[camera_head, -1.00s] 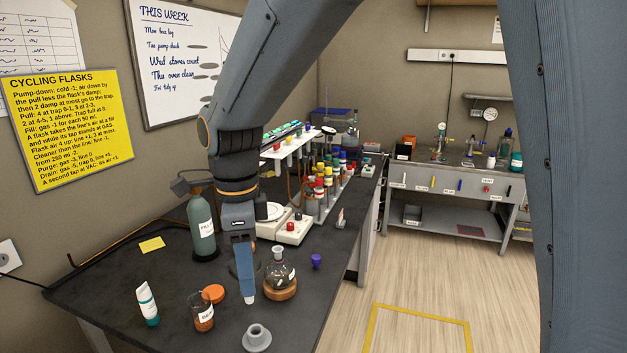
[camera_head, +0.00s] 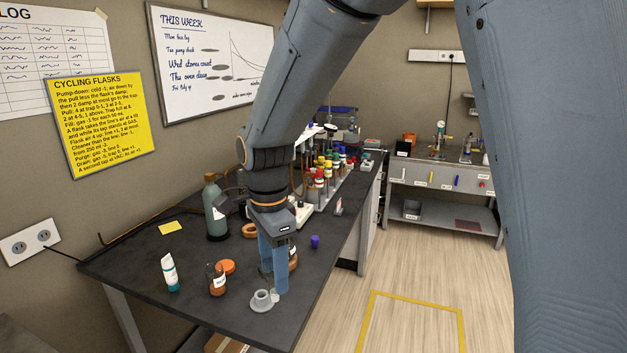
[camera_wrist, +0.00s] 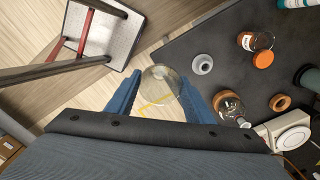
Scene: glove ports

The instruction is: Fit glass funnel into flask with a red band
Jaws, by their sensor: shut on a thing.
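My gripper (camera_wrist: 160,98) is shut on the glass funnel (camera_wrist: 160,80), whose round clear mouth shows between the two blue fingers in the wrist view. In the head view my gripper (camera_head: 273,278) points down over the near right part of the dark bench, and the funnel is mostly hidden by the fingers. A round, labelled glass flask (camera_wrist: 229,106) sits upright on a cork ring, just right of the right finger in the wrist view. The funnel is apart from it. In the head view my fingers nearly hide the flask. I cannot make out a red band.
A grey holder (camera_head: 262,301) stands by the fingers. An empty cork ring (camera_head: 248,230) and a green bottle (camera_head: 215,212) are behind. Beyond the bench's right edge is open floor.

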